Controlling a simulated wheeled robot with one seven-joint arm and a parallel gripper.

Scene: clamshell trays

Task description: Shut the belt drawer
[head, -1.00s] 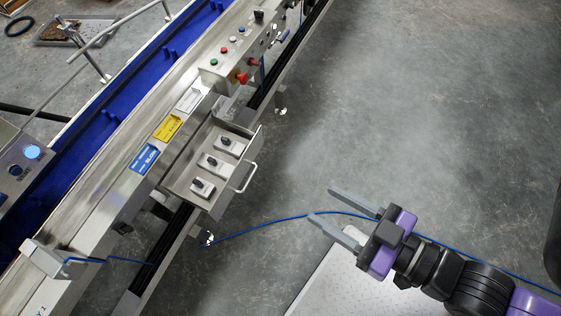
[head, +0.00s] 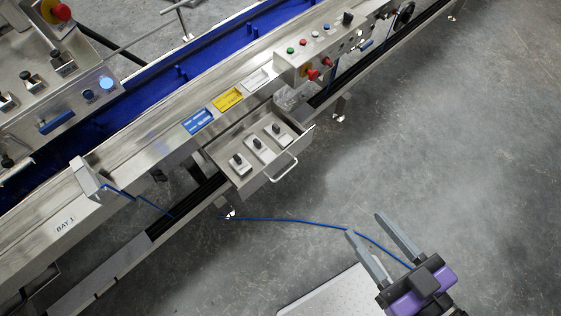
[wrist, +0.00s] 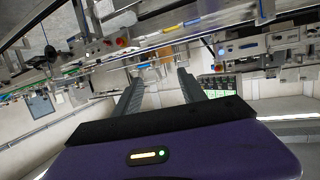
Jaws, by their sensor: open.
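The belt drawer (head: 262,182) is a steel drawer pulled out from the side of the conveyor in the head view. A pale bar handle (head: 284,168) is on its front, and three grey switch blocks with dark knobs lie inside. My gripper (head: 364,224) is at the lower right of the head view, apart from the drawer and handle, with open floor between. Its two grey fingers are apart and hold nothing. In the wrist view my gripper (wrist: 160,80) also shows spread fingers; I cannot make out the drawer clearly there.
The conveyor with its blue belt (head: 150,103) runs diagonally across the head view. A control box with red and green buttons (head: 318,50) sits above the drawer. A blue cable (head: 285,219) lies along the floor. A pale metal plate (head: 335,297) is at the bottom. Floor at right is clear.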

